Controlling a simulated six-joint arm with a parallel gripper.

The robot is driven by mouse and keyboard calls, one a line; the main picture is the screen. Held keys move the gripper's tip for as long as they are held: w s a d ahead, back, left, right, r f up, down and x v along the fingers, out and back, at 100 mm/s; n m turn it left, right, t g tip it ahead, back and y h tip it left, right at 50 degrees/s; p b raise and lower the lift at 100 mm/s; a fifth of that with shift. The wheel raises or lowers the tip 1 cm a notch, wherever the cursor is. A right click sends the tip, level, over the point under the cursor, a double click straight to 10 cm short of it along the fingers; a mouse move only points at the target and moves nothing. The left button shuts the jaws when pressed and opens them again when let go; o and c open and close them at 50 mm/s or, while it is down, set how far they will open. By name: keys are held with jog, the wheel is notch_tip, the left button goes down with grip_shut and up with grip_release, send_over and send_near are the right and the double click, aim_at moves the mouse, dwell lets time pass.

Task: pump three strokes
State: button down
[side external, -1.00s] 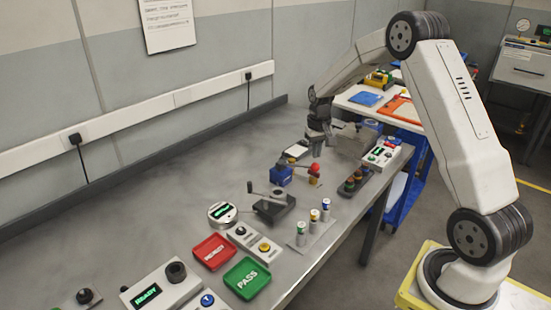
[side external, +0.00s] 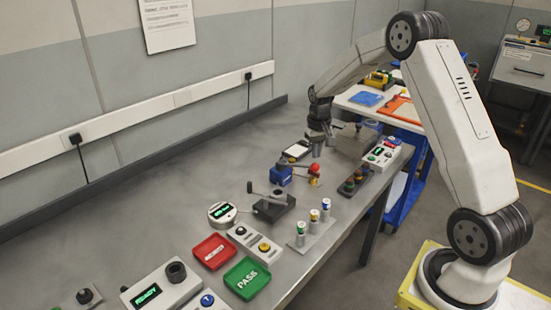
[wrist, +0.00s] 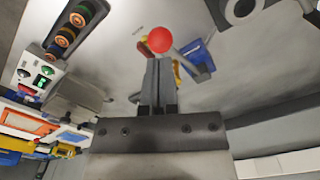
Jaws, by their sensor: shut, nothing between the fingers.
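The pump has a blue body (side external: 281,174) and a lever ending in a red ball knob (side external: 315,168), with a small yellow part below the knob. My gripper (side external: 317,153) hangs fingers-down just above the knob in the side view. In the wrist view my gripper (wrist: 158,62) has its fingers together and empty. The red knob (wrist: 160,40) shows just past the fingertips. Whether they touch it I cannot tell. The blue body (wrist: 198,58) is right of the fingers there, partly hidden by the lever.
A white-screened device (side external: 297,149) lies behind the pump. A dark lever fixture (side external: 272,207) and a battery stand (side external: 314,233) are nearer the camera. The bench toward the wall is clear.

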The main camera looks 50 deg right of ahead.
jog(key=shift+f, duration=0.45)
jog(key=shift+f, duration=0.35)
